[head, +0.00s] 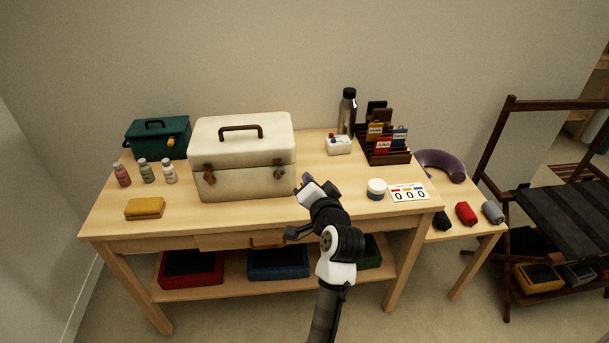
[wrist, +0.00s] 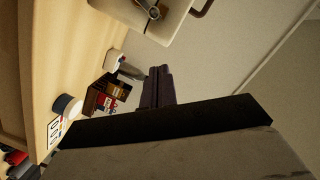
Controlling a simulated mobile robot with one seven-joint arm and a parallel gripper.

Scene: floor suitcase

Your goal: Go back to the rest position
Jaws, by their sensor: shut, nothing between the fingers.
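My gripper (head: 304,184) is above the front edge of the table, just right of the cream case (head: 243,183). In the wrist view its dark fingers (wrist: 158,88) are together with nothing held between them. The cream case is closed, with a brown handle on top and latches on its front. Part of the case shows at the top of the wrist view (wrist: 172,22). My arm hides part of the table's front edge.

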